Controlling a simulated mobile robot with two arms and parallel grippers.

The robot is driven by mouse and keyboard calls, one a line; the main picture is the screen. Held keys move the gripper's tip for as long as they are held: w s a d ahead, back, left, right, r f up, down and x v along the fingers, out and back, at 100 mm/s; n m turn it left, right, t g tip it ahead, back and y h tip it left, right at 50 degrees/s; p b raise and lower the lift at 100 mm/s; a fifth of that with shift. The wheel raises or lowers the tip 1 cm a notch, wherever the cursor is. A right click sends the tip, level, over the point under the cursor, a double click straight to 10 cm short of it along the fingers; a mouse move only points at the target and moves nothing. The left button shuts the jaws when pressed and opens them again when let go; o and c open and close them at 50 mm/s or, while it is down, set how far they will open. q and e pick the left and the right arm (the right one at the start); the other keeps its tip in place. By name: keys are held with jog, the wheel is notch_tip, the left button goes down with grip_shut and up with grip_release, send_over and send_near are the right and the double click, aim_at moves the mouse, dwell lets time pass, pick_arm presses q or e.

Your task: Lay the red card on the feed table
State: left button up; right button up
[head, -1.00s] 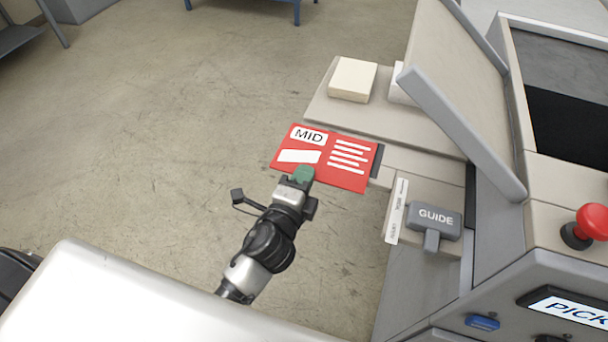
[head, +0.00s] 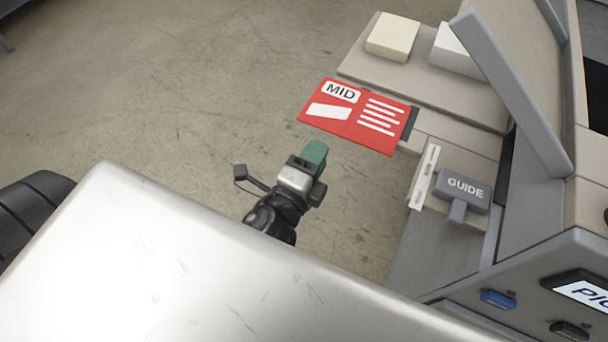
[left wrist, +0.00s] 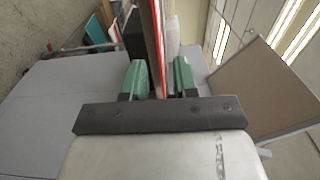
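The red card (head: 345,128), marked MID, lies face up with its right end at the beige feed table (head: 455,143). Most of the card reaches out left over the floor. In the left wrist view the card (left wrist: 158,40) shows edge-on as a thin red line. My right gripper is out of view.
A cream block (head: 392,37) and a white block (head: 457,50) sit on the shelf behind the card. A grey GUIDE handle (head: 463,190) and a white scale strip (head: 424,178) stand to the right. A tilted grey panel (head: 512,92) rises beyond them.

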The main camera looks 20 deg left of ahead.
pick_arm(q)
jog(key=s+b, duration=0.1)
jog(key=s, duration=0.4)
jog(key=shift+a, duration=0.15)
jog(key=s+a+f+n+g, duration=0.1)
jog(key=s+f+n+g, duration=0.15)
jog(key=f, duration=1.05)
jog(key=s+f+n+g, duration=0.2)
jog(key=f+n+g, duration=0.15)
jog(key=f, duration=0.95)
jog(key=s+a+f+n+g, duration=0.15)
jog(key=f+g, duration=0.25)
jog(key=f, duration=0.9)
jog(key=s+a+f+n+g, duration=0.3)
jog(key=s+f, duration=0.4)
jog(key=s, duration=0.3)
jog(key=s+a+f+n+g+y, duration=0.1)
jog(key=s+a+f+n+g, duration=0.3)
jog(key=s+f+n, duration=0.2)
jog(key=s+f, duration=0.2)
jog(key=s, duration=0.2)
